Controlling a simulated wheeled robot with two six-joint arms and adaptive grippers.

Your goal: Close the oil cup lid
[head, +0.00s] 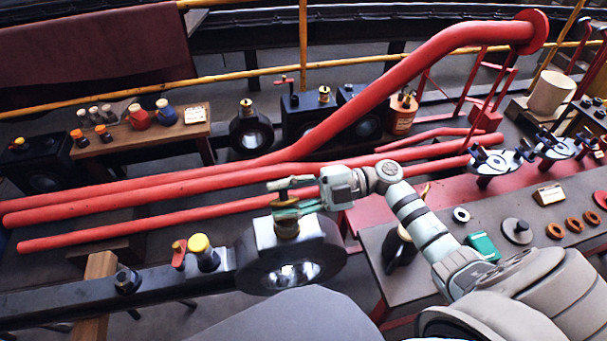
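A brass oil cup (287,229) sits on top of the large dark rod end (252,262) with a shiny round bore, at the lower middle of the head view. My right gripper (284,197) reaches in from the right, directly over this cup. Its two fingers are spread, and the red pipe behind shows between them. The lower finger overlaps the top of the cup. The cup's lid is hidden or too small to make out, so I cannot tell its position or whether a finger touches it. My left gripper is not in view.
A yellow-capped fitting (203,250) and a red-handled valve (179,254) stand on the rod to the left. Long red pipes (150,205) run behind the cup. A grey bench (482,215) at right holds rings, a teal box (483,246) and handwheels.

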